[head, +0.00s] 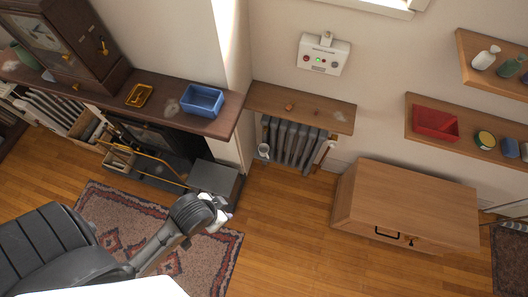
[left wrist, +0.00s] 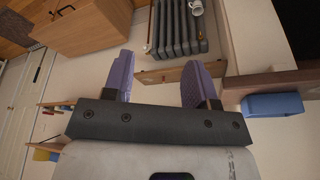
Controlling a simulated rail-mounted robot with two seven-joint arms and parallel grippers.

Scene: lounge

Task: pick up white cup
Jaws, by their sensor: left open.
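The white cup (head: 263,150) is small, by the left end of the grey radiator under the short wooden shelf in the head view. In the left wrist view the cup (left wrist: 195,8) shows at the top edge, partly cut off, beside the radiator. I cannot tell what it rests on. My left gripper (head: 220,214) is over the patterned rug, below and left of the cup in the head view and well apart from it. In the left wrist view its two purple-padded fingers (left wrist: 158,68) are spread with nothing held between them. My right gripper is not in view.
The wooden shelf (head: 325,115) juts out above the radiator (head: 292,145). A blue bin (head: 202,100) stands on the mantel at left. A wooden cabinet (head: 405,205) stands at right, below a shelf with a red bin (head: 436,123). The floor before the radiator is clear.

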